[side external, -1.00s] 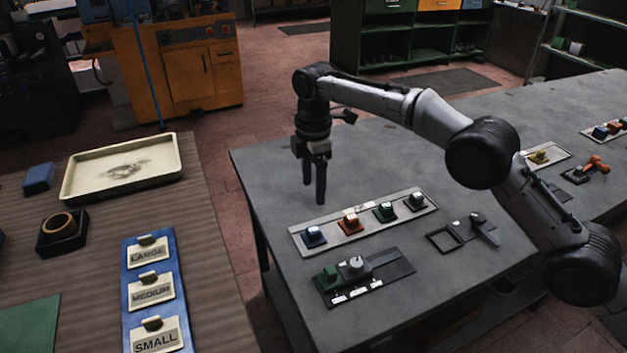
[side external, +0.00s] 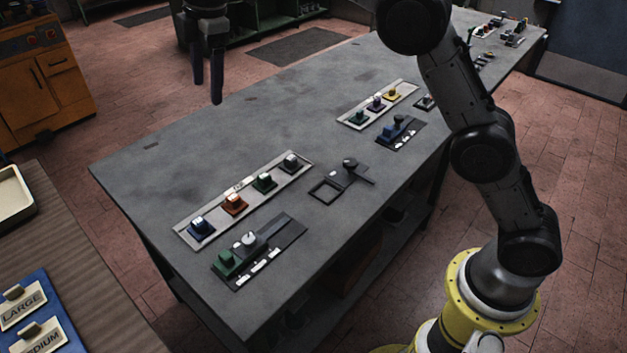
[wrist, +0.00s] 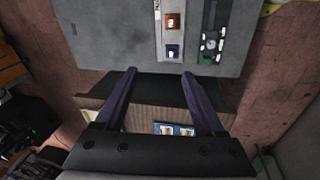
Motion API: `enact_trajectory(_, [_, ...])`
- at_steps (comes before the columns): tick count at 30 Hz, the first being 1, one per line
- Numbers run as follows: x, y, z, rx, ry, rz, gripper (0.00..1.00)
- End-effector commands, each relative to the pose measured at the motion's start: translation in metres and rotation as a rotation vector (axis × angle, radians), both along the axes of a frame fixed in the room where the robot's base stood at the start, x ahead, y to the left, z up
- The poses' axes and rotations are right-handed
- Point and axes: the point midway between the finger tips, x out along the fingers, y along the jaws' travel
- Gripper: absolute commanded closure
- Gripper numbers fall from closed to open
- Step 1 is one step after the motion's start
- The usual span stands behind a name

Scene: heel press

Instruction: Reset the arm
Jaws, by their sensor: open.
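My gripper (side external: 207,88) hangs at the top of the side view with its fingers pointing down. It is open and empty, high above the far side of the grey table (side external: 290,110). In the wrist view, the two fingers of my gripper (wrist: 158,78) stand apart with nothing between them. A pale strip (side external: 280,178) on the table carries blue, orange, green and grey blocks in a row. In front of it is a dark fixture (side external: 285,238) with a green block (side external: 226,262) and a light knob (side external: 249,239).
A dark square frame (side external: 324,192) with a lever lies mid-table. Farther right are another strip (side external: 405,93) with several blocks and a blue block fixture (side external: 398,132). A wooden table with blue label board (side external: 35,310) and cream tray (side external: 12,200) stands left.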

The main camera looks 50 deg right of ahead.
Motion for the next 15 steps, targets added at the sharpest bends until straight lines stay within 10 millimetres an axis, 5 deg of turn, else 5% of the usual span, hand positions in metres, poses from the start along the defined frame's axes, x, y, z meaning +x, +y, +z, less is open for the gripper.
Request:
enact_trajectory(1, [-0.014,-0.015,0.021,0.009,-0.023,-0.029,0.29])
enact_trajectory(6, [-0.061,-0.053,0.067,0.039,-0.078,-0.140,0.29])
enact_trajectory(15, [-0.164,-0.110,0.102,0.111,-0.163,-0.390,0.29])
